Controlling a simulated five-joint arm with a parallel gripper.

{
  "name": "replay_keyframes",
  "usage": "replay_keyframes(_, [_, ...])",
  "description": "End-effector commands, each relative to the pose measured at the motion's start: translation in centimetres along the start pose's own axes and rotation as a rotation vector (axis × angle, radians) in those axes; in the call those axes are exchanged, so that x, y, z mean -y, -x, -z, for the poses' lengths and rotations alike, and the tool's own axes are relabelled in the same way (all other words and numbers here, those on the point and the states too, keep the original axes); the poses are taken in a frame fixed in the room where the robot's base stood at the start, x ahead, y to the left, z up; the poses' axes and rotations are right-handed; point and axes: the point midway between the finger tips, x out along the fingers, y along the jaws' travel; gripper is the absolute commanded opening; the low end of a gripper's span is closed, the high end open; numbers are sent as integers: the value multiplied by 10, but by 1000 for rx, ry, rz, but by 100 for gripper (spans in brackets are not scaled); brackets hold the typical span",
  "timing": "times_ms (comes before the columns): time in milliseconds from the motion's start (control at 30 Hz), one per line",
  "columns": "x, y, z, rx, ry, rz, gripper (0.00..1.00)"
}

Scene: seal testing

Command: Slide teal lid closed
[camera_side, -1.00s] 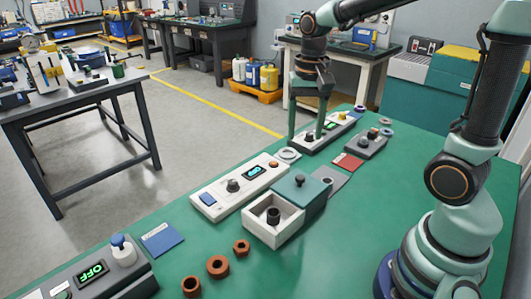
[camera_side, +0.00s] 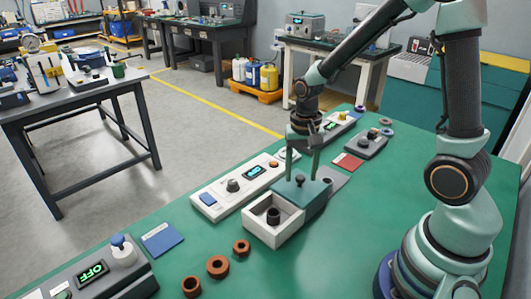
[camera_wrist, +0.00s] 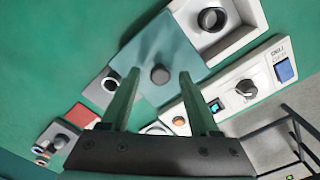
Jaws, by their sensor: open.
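The teal lid (camera_side: 312,191) sits on the white box (camera_side: 268,236) and covers its far part. The near part is uncovered, and a black ring-shaped part (camera_side: 273,216) shows inside. The lid carries a dark knob (camera_side: 300,180). In the wrist view the teal lid (camera_wrist: 155,50), its knob (camera_wrist: 160,74) and the open box end with the black part (camera_wrist: 211,20) show. My gripper (camera_side: 302,168) points down at the knob, its fingers apart. In the wrist view the gripper (camera_wrist: 158,82) has a finger on each side of the knob; contact is not visible.
A white control panel (camera_side: 240,184) with a blue display runs along the box's left side. A red pad (camera_side: 347,162) and a grey device (camera_side: 366,143) lie beyond it. Orange-brown rings (camera_side: 218,266) and a blue pad (camera_side: 162,239) lie nearer. The green table right of the box is clear.

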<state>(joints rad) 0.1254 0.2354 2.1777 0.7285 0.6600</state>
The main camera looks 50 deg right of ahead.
Motion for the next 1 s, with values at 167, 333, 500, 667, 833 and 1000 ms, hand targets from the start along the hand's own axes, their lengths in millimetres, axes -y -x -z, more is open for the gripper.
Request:
replay_keyframes(167, [0, -3, 0, 0, 0, 0, 62])
replay_keyframes(333, [0, -3, 0, 0, 0, 0, 50])
replay_keyframes(500, [0, -2, 0, 0, 0, 0, 0])
replay_keyframes(667, [0, -2, 0, 0, 0, 0, 0])
replay_keyframes(833, [0, -2, 0, 0, 0, 0, 0])
replay_keyframes(1000, [0, -2, 0, 1, 0, -1, 0])
